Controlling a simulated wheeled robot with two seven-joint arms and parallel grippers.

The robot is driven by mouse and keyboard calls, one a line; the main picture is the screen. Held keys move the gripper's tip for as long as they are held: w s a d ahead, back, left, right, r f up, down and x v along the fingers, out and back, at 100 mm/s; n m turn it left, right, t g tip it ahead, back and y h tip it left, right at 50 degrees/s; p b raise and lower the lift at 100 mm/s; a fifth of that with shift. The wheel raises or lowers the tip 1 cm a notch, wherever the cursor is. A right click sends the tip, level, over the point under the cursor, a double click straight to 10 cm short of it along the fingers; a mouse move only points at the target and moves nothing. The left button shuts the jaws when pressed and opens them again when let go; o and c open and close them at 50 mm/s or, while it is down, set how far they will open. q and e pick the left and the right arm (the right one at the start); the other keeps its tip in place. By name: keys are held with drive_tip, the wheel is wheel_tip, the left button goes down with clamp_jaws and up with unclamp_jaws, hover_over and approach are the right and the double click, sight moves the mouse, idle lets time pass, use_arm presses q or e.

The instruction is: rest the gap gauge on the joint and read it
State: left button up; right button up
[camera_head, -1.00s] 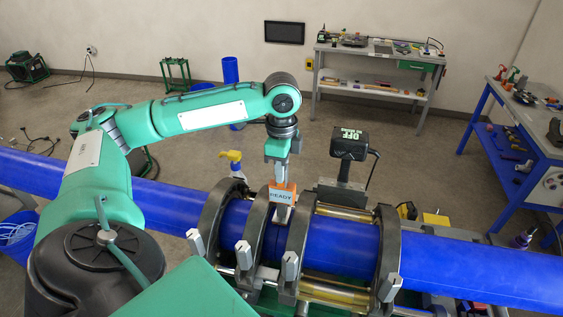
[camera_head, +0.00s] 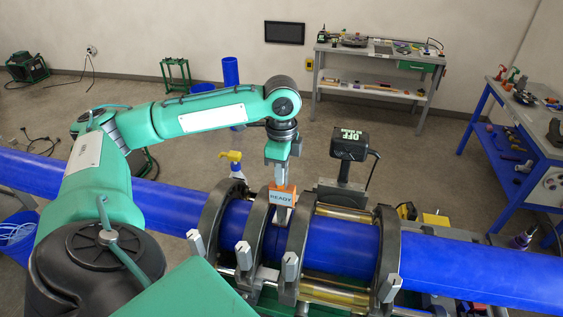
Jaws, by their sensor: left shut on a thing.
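My left gripper (camera_head: 281,178) points down over the blue pipe, shut on the gap gauge (camera_head: 282,196). The gauge has an orange top and a light label that reads READY. Its lower end is at the top of the blue pipe (camera_head: 340,247), between two dark clamp rings (camera_head: 257,232) where the joint (camera_head: 278,240) lies. I cannot tell whether its tip presses on the pipe or sits just above it. My right gripper is not in view.
A black box reading OFF (camera_head: 349,145) stands on a post behind the pipe. A spray bottle (camera_head: 235,165) stands behind the left clamp ring. A grey workbench (camera_head: 385,55) is at the back wall and a blue-legged table (camera_head: 540,120) at the right.

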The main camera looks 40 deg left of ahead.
use_arm(q)
drive_tip(key=shift+s+d+f+p, duration=0.1)
drive_tip(key=shift+s+f+p, duration=0.1)
drive_tip(key=shift+p, duration=0.25)
idle(2.0)
idle(0.9)
drive_tip(key=shift+w+r, duration=0.2)
drive_tip(key=shift+r, duration=3.45)
